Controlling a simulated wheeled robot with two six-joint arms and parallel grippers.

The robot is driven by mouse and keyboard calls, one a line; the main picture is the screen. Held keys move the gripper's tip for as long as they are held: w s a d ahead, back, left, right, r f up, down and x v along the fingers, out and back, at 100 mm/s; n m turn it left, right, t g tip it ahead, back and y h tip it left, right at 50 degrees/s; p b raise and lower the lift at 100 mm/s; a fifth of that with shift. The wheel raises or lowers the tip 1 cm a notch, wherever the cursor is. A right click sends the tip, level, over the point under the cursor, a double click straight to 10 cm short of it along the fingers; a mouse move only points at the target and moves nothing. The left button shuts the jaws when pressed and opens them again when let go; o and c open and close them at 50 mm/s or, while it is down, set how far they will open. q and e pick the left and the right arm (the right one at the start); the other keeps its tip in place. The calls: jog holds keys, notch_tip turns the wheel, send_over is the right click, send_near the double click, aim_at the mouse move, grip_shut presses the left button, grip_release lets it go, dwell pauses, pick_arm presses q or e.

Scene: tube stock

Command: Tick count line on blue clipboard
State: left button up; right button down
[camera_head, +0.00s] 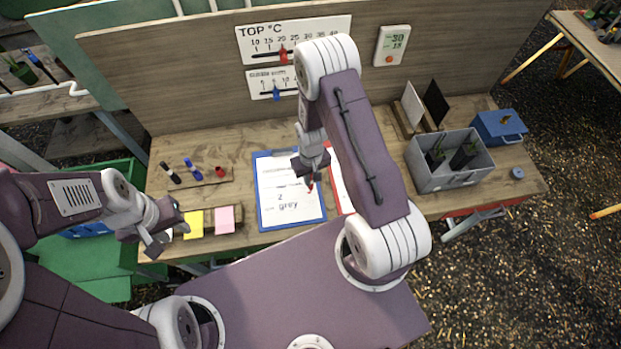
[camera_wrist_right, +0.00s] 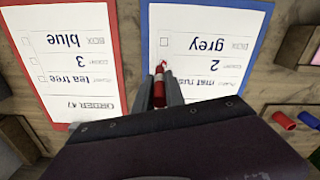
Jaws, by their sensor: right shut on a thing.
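The blue clipboard (camera_head: 262,188) lies on the bench, bearing a white sheet whose readable lines include "2" and "grey". It also shows upside down in the right wrist view (camera_wrist_right: 256,40). My right gripper (camera_head: 308,170) is shut on a red marker (camera_wrist_right: 159,88), which also shows in the head view (camera_head: 310,187). The marker's tip is over the sheet's right edge, level with the count line. The marker hides that spot, so I cannot tell whether it touches or a tick is there. My left gripper (camera_head: 164,232) is open and empty near the bench's front left.
A red clipboard (camera_head: 337,181), partly behind my right arm, lies close beside the blue one. A black marker (camera_head: 171,173) and blue marker (camera_head: 193,169) are at left. Yellow notes (camera_head: 194,225) and pink notes (camera_head: 225,219) lie at the front. A grey bin (camera_head: 453,179) stands right.

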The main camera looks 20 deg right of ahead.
jog(key=shift+r+p, duration=1.25)
jog(key=shift+r, duration=0.35)
